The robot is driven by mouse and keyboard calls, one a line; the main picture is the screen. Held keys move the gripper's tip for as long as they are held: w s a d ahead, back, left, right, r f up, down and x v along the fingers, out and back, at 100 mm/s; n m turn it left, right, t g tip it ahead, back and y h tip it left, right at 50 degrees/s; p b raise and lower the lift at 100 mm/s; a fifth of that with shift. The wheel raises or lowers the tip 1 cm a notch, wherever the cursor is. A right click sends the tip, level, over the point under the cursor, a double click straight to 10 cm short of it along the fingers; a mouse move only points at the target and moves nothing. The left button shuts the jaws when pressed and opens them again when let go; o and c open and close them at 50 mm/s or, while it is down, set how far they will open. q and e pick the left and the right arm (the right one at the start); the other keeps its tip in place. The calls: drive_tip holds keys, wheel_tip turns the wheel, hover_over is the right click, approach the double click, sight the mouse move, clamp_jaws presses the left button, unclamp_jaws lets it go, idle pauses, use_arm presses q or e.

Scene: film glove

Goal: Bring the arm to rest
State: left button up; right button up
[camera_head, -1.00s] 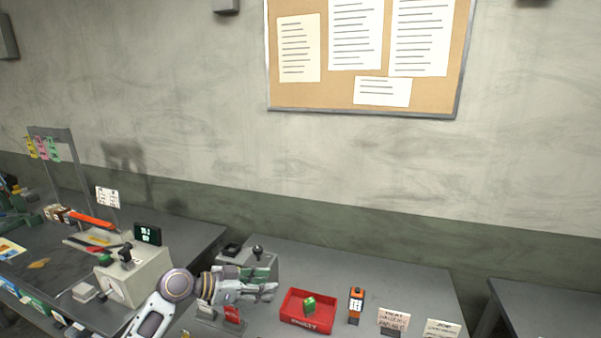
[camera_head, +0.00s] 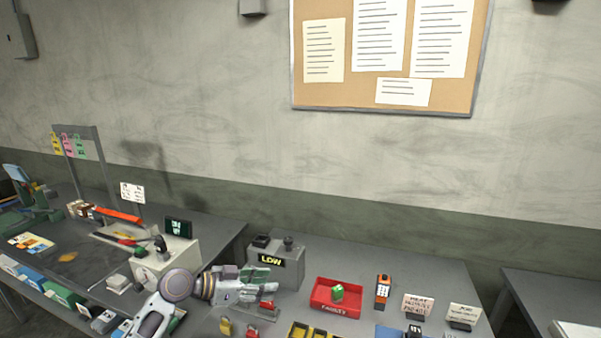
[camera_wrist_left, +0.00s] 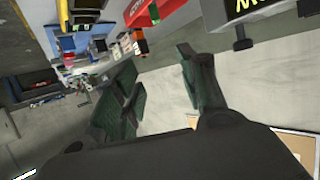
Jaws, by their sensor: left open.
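My left arm comes in from the lower left in the head view. Its gripper (camera_head: 262,281) is above the bench, in front of the grey box with the "LOW" display (camera_head: 271,261). In the left wrist view the two green-padded fingers (camera_wrist_left: 165,85) stand apart with nothing between them. My right gripper does not show in either view.
A red tray (camera_head: 335,308) with a green block (camera_head: 338,292) stands right of the gripper, beside an orange device (camera_head: 382,291). Red and yellow padlocks (camera_head: 252,333) are below. A grey machine (camera_head: 163,260) stands at left. The wall behind is clear up to the corkboard (camera_head: 450,95).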

use_arm(q)
drive_tip(key=s+a+f+n+g+y, duration=0.15)
drive_tip(key=s+f+n+y, duration=0.3)
drive_tip(key=s+f, duration=0.9)
drive_tip(key=s+a+f+n+y, duration=0.3)
drive_tip(key=s+a+n+y, duration=0.35)
drive_tip(key=s+a, duration=0.6)
drive_tip(key=s+f+g+y+b, duration=0.1)
drive_tip(key=s+f+b, duration=0.15)
drive_tip(key=f, duration=1.65)
drive_tip(key=s+f+g+b, duration=0.1)
drive_tip(key=f+b, duration=0.2)
drive_tip(key=f, duration=1.6)
drive_tip(key=s+a+f+b, duration=0.2)
drive_tip(key=s+f, duration=0.9)
drive_tip(key=f, duration=0.1)
drive_tip(key=s+a+f+m+g+b, duration=0.1)
drive_tip(key=s+a+f+b, duration=0.1)
drive_tip(key=s+f, duration=0.9)
wheel_tip(320, 180, down, 2)
drive_tip(key=shift+a+f, duration=0.1)
drive_tip(key=shift+a, duration=0.55)
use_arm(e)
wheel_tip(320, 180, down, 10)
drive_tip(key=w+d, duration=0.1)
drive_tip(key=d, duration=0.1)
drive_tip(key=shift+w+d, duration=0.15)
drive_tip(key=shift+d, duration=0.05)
